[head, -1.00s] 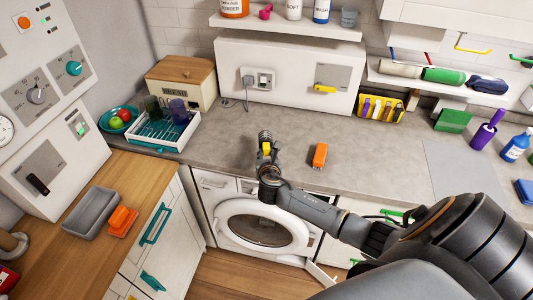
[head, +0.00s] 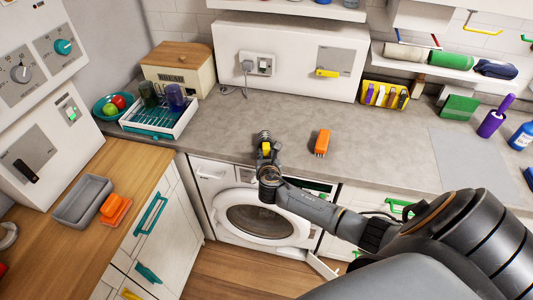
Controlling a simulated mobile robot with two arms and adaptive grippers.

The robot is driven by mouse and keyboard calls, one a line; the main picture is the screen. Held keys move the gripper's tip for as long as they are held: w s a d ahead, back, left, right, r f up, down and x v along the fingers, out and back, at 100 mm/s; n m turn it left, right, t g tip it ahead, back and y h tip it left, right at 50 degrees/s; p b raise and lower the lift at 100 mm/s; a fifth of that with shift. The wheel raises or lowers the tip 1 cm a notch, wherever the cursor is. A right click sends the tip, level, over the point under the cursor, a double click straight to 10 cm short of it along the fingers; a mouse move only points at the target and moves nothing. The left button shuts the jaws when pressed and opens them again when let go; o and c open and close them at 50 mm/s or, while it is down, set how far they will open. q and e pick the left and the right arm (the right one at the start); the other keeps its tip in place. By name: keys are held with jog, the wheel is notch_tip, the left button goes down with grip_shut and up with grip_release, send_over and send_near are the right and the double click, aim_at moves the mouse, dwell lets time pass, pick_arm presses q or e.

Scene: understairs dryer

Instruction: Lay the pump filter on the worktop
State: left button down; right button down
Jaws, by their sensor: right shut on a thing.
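My right gripper (head: 266,150) reaches in from the lower right and hangs over the front part of the grey worktop (head: 220,125), above the washing machine. It is shut on a small, dark grey, ribbed piece, which looks like the pump filter (head: 264,136) and sticks out beyond the fingertips. A yellow patch shows between the fingers; I cannot tell whether it belongs to the filter. The gripper hides part of the filter. I cannot tell whether the filter touches the worktop. My left gripper is not in view.
An orange brush (head: 322,142) lies on the worktop right of the gripper. A dish rack (head: 160,130) with cups and a bread box (head: 178,70) stand at the left. The white washing machine (head: 262,218) is below. Bare worktop surrounds the gripper.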

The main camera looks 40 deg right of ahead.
jog(key=shift+f, duration=0.35)
dwell(0.9)
jog(key=c, duration=1.1)
grip_release()
jog(key=shift+o, duration=0.2)
jog(key=v, duration=1.2)
